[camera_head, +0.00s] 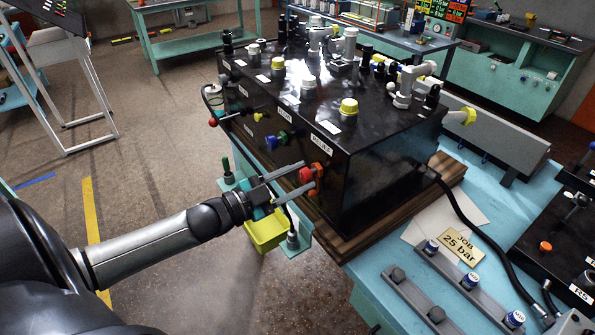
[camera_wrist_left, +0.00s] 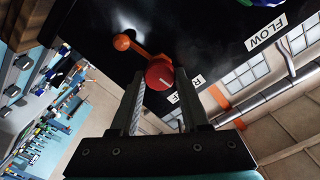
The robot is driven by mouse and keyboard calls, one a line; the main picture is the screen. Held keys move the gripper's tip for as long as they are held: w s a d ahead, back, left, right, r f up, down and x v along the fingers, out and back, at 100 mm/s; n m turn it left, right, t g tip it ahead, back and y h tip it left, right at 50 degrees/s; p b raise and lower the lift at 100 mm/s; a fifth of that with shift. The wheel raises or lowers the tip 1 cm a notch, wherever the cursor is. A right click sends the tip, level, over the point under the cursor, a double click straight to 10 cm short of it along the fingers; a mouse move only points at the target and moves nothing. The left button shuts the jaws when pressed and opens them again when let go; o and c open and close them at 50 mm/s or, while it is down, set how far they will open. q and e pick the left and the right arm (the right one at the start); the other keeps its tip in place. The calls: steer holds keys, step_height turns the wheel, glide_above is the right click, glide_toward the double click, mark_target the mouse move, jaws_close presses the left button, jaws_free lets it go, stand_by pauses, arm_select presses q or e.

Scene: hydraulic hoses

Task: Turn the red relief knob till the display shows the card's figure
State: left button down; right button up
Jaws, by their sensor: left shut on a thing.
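The red relief knob (camera_head: 306,174) is on the near side of the black hydraulic unit (camera_head: 385,165), below a RELIEF label (camera_head: 321,142). My left gripper (camera_head: 308,179) reaches it from the left, shut with its fingers on either side of the knob. The left wrist view shows the red knob (camera_wrist_left: 159,74) between the finger ends, with a white mark on its rim. An orange lever with a ball end (camera_wrist_left: 122,42) is beside it. I see no readable display. My right gripper is not in view.
Blue and green knobs (camera_head: 277,140) sit left of the relief knob under other labels. A yellow bin (camera_head: 265,234) hangs below my left gripper. A black hose (camera_head: 470,225) runs across the blue bench to the right. Rails with capped fittings (camera_head: 460,280) lie in front.

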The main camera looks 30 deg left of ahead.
arm_select(q)
steer(key=m+p, duration=0.1)
steer(key=m, duration=0.3)
steer(key=shift+d+m, duration=0.1)
steer(key=shift+m, duration=0.3)
steer(key=shift+f+m, duration=0.15)
steer(key=shift+m, duration=2.65)
steer(key=shift+c, duration=1.9)
jaws_free()
steer(key=shift+s, duration=0.1)
steer(key=b+v, duration=0.1)
steer(key=v, duration=1.4)
